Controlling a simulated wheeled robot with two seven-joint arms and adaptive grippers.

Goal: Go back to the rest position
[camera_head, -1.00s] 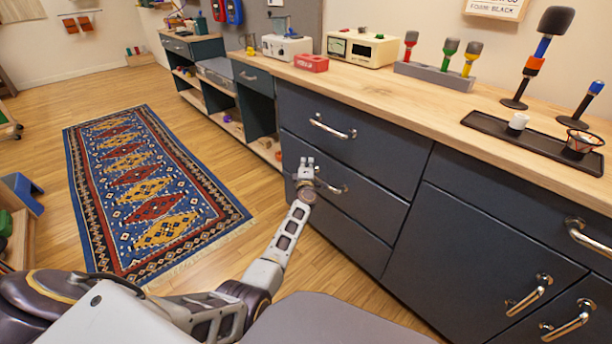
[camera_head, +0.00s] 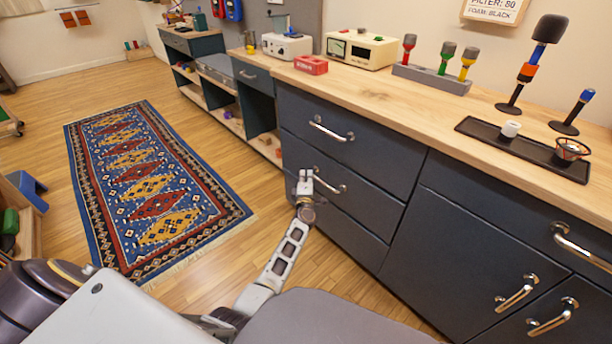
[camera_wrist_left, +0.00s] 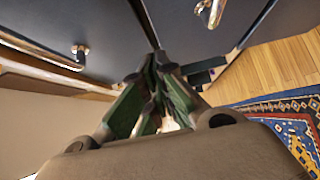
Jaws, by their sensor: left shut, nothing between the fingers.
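My left gripper (camera_head: 305,178) is shut and empty. In the head view it shows in front of the dark drawer unit, beside the middle drawer's handle (camera_head: 330,181). I cannot tell from the head view how far it stands from the drawer front. In the left wrist view the closed fingers (camera_wrist_left: 158,85) point at the dark cabinet, with metal handles beyond them. My left arm reaches forward from the bottom of the head view. My right gripper is in neither view.
The dark drawer unit (camera_head: 345,165) with a wooden top (camera_head: 400,100) fills the right side. Its drawers and doors look shut. A patterned rug (camera_head: 150,185) lies on open wooden floor at left.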

